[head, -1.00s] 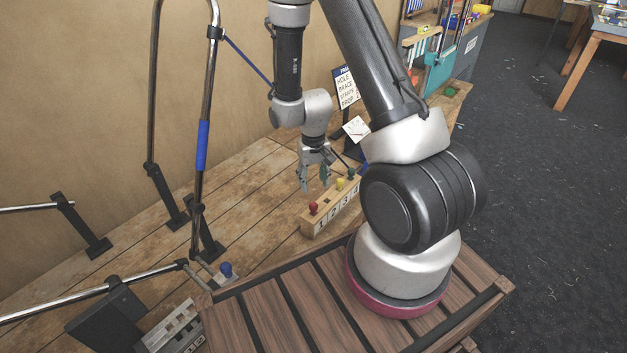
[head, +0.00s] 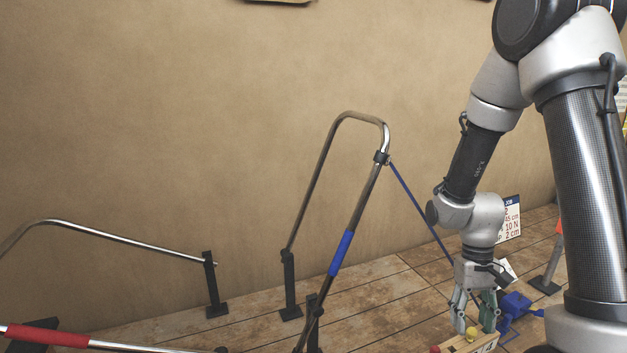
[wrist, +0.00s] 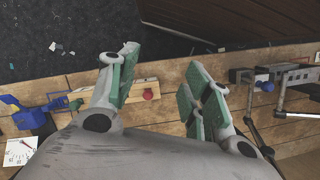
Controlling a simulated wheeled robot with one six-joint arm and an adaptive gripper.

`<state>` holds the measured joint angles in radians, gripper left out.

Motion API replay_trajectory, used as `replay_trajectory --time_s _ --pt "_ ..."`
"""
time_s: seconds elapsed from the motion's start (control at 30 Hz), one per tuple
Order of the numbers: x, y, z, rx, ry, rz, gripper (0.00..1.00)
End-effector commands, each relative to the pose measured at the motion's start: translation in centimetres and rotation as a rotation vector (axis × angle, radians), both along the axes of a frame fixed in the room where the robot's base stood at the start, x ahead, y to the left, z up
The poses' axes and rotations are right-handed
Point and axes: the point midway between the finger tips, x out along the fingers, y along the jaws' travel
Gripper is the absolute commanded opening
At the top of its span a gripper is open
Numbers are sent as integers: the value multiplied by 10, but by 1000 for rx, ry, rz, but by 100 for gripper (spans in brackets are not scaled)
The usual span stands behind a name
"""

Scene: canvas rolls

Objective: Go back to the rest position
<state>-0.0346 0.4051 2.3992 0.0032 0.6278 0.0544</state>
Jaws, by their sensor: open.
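My gripper (head: 474,322) is at the lower right of the head view, pointing down with its fingers apart and nothing between them. It hangs over a wooden block (head: 478,347) with coloured knobs, a yellow knob (head: 471,333) and a red knob (head: 435,350) among them. In the wrist view my open gripper (wrist: 162,65) shows the wooden block (wrist: 138,88) and its red knob (wrist: 149,93) beyond the fingers. The fingers hide part of the block, and the head view cuts off its lower edge.
A bent metal bar with a blue sleeve (head: 341,253) stands left of my gripper, with a thin blue rod (head: 420,210) reaching toward it. A blue object (head: 516,303) lies to its right. A sign (head: 511,218) stands behind.

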Motion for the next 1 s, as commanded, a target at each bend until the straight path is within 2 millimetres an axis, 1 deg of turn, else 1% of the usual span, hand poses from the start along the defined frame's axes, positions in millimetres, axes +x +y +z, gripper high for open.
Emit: replay_trajectory --time_s 0.03,0.07,0.1,0.17,0.2,0.27,0.3,0.4,0.5,0.6,0.7,0.8,0.9,1.0 --pt "-4 -1 23 3 -20 5 49" --pt "-7 -1 36 4 -29 8 49" --pt "-12 -2 54 6 -44 13 49" --pt "-21 -3 81 9 -70 20 49" --pt "-27 -3 98 11 -93 24 49" --pt "-37 -4 122 13 -131 29 49" --pt "-44 -5 137 14 -160 31 49" --pt "-62 -6 172 15 -242 34 49" --pt "-78 -8 201 15 -346 33 49" --pt "-88 -9 226 13 -463 29 49" --pt "-95 -10 245 12 -562 26 49" --pt "-99 -10 258 10 -629 23 49" --pt "-101 -10 264 9 -660 22 49" --pt "-101 -10 265 9 -663 22 49"
